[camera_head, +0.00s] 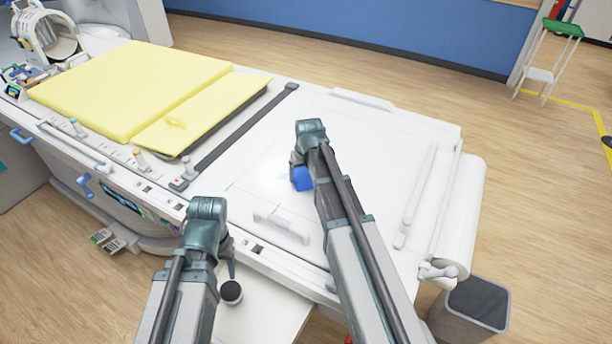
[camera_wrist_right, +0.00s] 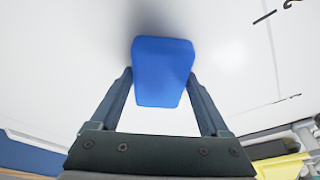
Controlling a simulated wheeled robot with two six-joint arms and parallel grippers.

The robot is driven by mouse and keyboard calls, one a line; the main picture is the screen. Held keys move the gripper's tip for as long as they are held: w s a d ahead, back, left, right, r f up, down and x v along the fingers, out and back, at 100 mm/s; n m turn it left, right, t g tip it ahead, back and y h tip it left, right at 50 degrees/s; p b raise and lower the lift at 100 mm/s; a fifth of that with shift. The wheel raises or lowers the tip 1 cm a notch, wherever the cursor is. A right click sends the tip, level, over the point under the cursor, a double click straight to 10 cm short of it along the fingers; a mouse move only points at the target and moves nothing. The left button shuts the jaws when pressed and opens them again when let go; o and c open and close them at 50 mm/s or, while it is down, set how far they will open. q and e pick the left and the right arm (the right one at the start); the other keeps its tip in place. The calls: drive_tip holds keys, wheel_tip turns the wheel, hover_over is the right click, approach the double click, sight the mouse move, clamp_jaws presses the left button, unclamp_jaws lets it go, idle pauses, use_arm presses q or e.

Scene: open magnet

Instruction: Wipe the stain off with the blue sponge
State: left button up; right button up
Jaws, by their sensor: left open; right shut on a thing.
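The blue sponge (camera_head: 302,178) is over the white table top, partly hidden behind my right gripper in the head view. In the right wrist view the sponge (camera_wrist_right: 162,70) sits between the two fingers of my right gripper (camera_wrist_right: 165,95), which is shut on it. A shadow lies on the white surface beside the sponge; I cannot tell whether it touches. I see no clear stain in either view. My left gripper (camera_head: 229,262) is open at the table's front edge, pointing down, with its fingers partly hidden.
A yellow pad (camera_head: 140,88) covers the table's left part. A white handle (camera_head: 281,226) stands near the front edge, and a white bar (camera_head: 416,196) lies to the right. A dark round thing (camera_head: 231,292) is beside my left gripper. A grey bin (camera_head: 474,305) stands at right.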

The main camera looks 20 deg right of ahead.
sight(285, 173)
drive_tip(key=shift+w+a, duration=0.95)
drive_tip(key=shift+w, duration=0.1)
drive_tip(key=shift+w+a, duration=1.2)
drive_tip(key=shift+w, duration=0.2)
drive_tip(key=shift+w, duration=0.1)
